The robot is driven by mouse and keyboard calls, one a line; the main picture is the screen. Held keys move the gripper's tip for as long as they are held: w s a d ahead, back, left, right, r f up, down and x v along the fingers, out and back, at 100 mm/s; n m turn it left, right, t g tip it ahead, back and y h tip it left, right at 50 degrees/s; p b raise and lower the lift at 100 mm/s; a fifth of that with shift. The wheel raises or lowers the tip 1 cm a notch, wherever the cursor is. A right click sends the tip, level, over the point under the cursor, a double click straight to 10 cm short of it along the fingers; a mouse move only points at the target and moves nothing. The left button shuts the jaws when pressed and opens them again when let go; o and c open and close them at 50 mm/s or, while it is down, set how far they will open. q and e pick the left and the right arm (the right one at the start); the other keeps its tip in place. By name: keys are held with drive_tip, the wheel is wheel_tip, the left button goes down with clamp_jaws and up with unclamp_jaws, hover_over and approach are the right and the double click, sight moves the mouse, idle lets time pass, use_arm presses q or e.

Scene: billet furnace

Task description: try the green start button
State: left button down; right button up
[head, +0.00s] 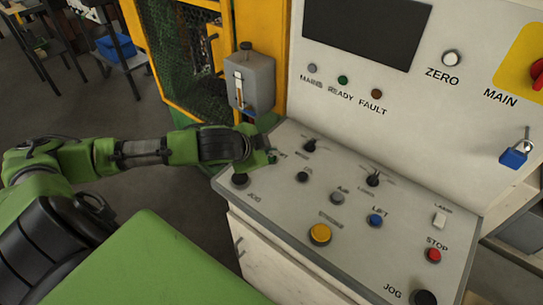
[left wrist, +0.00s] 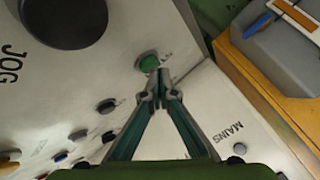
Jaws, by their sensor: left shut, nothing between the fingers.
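My left gripper (head: 268,158) is shut and empty at the far left corner of the sloped control desk (head: 330,215). In the left wrist view its closed fingertips (left wrist: 153,86) are just short of the green button (left wrist: 149,62) in the picture. I cannot tell whether they touch it. The button is round, in a dark ring, with its label partly covered. In the head view the gripper hides the button. My right gripper is not in view.
A black JOG knob (head: 240,180) is close by the gripper. Other controls include a yellow button (head: 320,234), a blue LIFT button (head: 375,220) and a red STOP button (head: 433,255). A grey box with a lever (head: 250,82) stands behind the desk corner.

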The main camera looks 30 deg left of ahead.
sight(270, 159)
use_arm(q)
drive_tip(key=shift+f, duration=0.35)
idle(0.4)
drive_tip(key=shift+r, duration=0.15)
drive_tip(key=shift+r+p, duration=0.7)
drive_tip(key=shift+p, duration=0.25)
wheel_tip(270, 159, up, 5)
drive_tip(key=p, duration=0.5)
drive_tip(key=shift+r+p, duration=0.1)
drive_tip(key=shift+p, duration=0.2)
